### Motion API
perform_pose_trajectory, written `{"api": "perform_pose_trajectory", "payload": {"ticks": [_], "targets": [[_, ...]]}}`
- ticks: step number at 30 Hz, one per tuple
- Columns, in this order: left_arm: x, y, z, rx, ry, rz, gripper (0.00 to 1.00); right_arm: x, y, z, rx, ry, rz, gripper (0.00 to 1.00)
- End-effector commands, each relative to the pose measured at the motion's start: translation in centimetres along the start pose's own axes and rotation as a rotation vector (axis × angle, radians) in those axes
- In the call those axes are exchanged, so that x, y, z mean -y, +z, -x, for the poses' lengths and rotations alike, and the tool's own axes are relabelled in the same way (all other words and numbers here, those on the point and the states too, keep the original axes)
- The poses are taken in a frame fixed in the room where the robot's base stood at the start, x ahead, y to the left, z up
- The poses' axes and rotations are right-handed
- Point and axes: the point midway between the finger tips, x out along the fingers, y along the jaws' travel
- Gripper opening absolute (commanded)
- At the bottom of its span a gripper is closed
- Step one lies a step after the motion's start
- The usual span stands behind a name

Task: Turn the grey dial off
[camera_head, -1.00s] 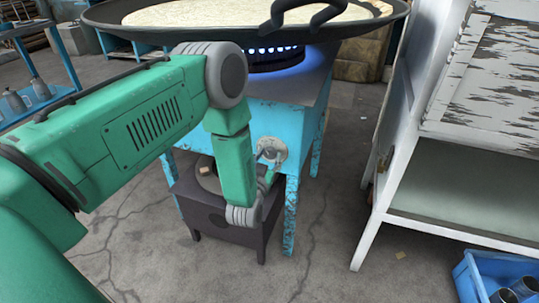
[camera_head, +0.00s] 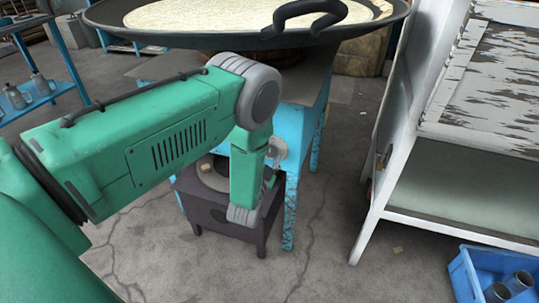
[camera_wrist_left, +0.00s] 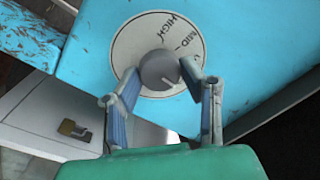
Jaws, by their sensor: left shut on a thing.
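My left gripper (camera_wrist_left: 160,74) is shut on the dial, one finger on each side. The pale mark on the dial points to the lower right in the wrist view; the label there is hidden by a finger. In the head view my left wrist covers most of the dial plate (camera_head: 278,149). No blue flame shows under the pan (camera_head: 225,34). My right gripper is not in view.
A blue shelf (camera_head: 60,92) is at the left. Bare floor lies between stove and cabinet.

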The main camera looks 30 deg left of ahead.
Motion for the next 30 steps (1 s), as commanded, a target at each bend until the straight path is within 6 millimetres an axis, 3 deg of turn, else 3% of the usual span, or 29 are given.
{"api": "perform_pose_trajectory", "payload": {"ticks": [9, 10, 12, 23, 30], "targets": [[-0.4, 0.1, 0.1, 0.002, 0.009, -0.001, 0.07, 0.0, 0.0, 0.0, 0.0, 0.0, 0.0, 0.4], [-0.4, 0.1, 0.1, 0.002, 0.009, -0.001, 0.39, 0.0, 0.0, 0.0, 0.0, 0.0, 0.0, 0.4], [-0.3, 0.1, 0.1, 0.002, 0.008, -0.001, 0.56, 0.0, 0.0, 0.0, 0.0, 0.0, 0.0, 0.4], [-0.1, 0.0, 0.5, 0.0, 0.003, -0.001, 0.56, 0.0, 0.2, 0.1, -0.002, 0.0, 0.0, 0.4], [-0.2, 0.1, 4.4, 0.003, 0.007, -0.002, 0.56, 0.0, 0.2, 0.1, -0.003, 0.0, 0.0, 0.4]]}}
